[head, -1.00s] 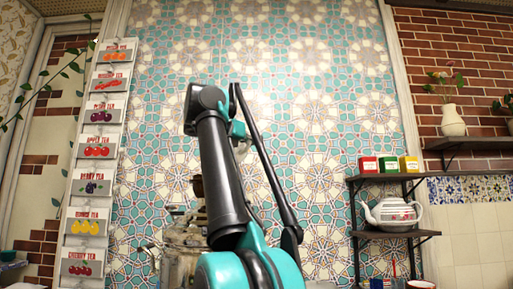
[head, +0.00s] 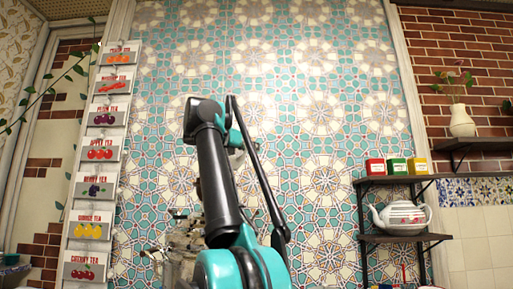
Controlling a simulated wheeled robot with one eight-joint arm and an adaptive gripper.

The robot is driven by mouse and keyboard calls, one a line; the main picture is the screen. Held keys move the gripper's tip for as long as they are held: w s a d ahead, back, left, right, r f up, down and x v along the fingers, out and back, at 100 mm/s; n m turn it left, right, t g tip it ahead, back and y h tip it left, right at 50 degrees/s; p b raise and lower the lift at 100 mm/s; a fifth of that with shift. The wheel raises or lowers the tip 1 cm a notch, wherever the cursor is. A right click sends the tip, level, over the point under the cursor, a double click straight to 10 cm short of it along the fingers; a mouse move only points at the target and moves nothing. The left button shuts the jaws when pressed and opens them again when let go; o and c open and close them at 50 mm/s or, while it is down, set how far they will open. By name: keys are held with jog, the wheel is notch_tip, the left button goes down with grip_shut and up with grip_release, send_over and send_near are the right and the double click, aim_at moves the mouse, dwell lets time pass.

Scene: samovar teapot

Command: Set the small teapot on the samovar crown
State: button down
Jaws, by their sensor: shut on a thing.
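The metal samovar (head: 180,254) stands low in the head view, left of my arm. My arm covers its right side and the frame cuts off its lower part. My arm rises in front of the tiled wall. My gripper is hidden behind the arm links, so its fingers and anything in them do not show clearly. A small pale patch shows just below the teal wrist part, too little to identify. A white teapot with a red pattern (head: 401,219) sits on the lower wall shelf at the right.
The black shelf unit (head: 408,239) holds red, green and yellow tea boxes (head: 397,166) above the white teapot. A pale vase (head: 462,122) stands on a bracket shelf farther right. Tea cards (head: 97,190) hang at the left. Open space shows between arm and shelves.

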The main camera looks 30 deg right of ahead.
jog(key=shift+w+a+f, duration=0.1)
jog(key=shift+w+f, duration=0.05)
jog(key=shift+w, duration=1.6)
jog(key=shift+w+a+f, duration=0.1)
jog(key=shift+w+f, duration=0.1)
jog(key=shift+w, duration=1.5)
jog(key=shift+w+f, duration=0.15)
jog(key=shift+w, duration=1.6)
jog(key=shift+s+f, duration=0.1)
jog(key=shift+f, duration=0.5)
jog(key=c, duration=1.5)
grip_release()
jog(key=v, duration=1.2)
